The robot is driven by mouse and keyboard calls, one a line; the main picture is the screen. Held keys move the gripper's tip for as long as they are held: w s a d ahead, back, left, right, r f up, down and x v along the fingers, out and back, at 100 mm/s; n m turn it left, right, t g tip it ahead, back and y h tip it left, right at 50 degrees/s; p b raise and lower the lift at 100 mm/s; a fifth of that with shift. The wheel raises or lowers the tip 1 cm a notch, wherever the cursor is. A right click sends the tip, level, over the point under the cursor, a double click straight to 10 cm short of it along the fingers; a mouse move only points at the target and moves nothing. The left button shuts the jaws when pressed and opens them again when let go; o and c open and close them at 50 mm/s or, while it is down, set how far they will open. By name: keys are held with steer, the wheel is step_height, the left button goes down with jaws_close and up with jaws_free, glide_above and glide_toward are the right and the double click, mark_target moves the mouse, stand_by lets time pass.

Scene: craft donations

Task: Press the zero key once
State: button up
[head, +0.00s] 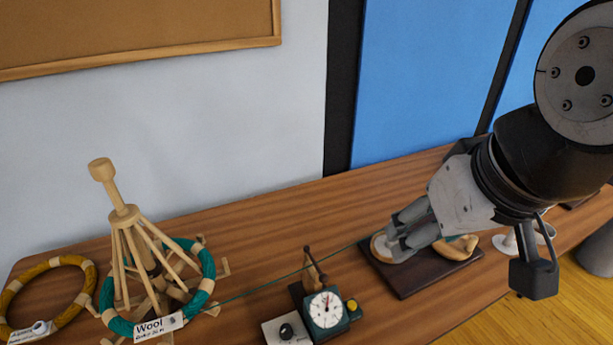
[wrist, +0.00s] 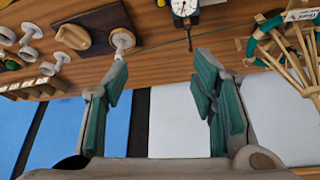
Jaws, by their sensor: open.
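A small dark green counter with a round white dial (head: 326,310) stands near the front of the table. A yellow button (head: 352,304) sticks out at its right side; no zero marking is readable, so I cannot tell if it is the zero key. The dial also shows at the top of the wrist view (wrist: 184,8). My gripper (head: 396,243) is to the right of the counter and behind it, over a dark board. In the wrist view my gripper (wrist: 160,65) has its two green-padded fingers wide apart with nothing between them.
A dark board (head: 415,275) carries a white disc and a wooden crank. A green thread runs from the wooden swift (head: 125,225) with green wool past the counter to the board. A black knob (head: 286,331) sits on a pale plate beside the counter. A mustard skein (head: 45,290) lies far left.

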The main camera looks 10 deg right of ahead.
steer(key=shift+s, duration=0.1)
jaws_close()
stand_by(1.1)
